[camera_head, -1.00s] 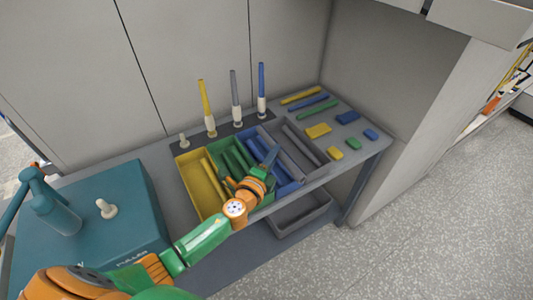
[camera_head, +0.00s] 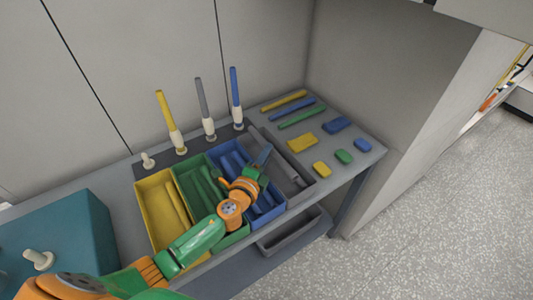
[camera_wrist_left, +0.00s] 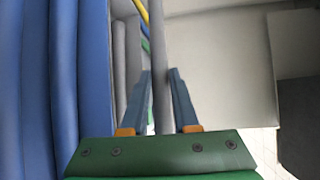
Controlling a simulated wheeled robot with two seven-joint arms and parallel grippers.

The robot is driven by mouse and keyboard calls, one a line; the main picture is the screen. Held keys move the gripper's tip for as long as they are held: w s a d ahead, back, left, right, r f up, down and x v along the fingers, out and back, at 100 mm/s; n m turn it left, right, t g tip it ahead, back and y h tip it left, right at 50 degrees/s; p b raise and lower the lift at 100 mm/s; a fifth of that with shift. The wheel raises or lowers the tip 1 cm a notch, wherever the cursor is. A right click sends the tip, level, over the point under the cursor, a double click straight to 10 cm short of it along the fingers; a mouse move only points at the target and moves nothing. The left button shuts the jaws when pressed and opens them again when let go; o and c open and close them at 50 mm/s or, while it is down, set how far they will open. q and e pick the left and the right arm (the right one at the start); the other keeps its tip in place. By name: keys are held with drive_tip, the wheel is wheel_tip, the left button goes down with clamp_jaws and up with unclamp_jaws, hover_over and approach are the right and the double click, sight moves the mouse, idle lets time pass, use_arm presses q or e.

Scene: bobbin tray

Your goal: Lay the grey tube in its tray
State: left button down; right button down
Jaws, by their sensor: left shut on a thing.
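My left gripper (camera_head: 263,156) is over the far part of the blue tray, beside the grey tray (camera_head: 309,184). In the left wrist view its two fingers (camera_wrist_left: 160,95) are shut on a grey tube (camera_wrist_left: 160,62), which runs lengthwise between them. Another grey tube (camera_wrist_left: 119,65) lies to the left of the held one in the wrist view. Whether the held tube touches the tray cannot be told. My right gripper is not in view.
Yellow (camera_head: 149,222), green (camera_head: 190,198) and blue (camera_head: 275,213) trays hold tubes. Yellow (camera_head: 165,112), grey (camera_head: 203,98) and blue (camera_head: 234,88) tubes stand on pegs behind. Loose tubes and small blocks lie at right. A grey bin (camera_head: 290,232) sits below.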

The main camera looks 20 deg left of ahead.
use_arm(q)
drive_tip(key=shift+w+f, duration=0.1)
drive_tip(key=shift+f, duration=0.65)
drive_tip(key=shift+w, duration=0.15)
drive_tip(key=c, duration=0.6)
unclamp_jaws()
drive_tip(key=shift+r, duration=0.1)
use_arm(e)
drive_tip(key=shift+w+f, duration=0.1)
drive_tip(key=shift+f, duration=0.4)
use_arm(q)
drive_tip(key=shift+r, duration=0.1)
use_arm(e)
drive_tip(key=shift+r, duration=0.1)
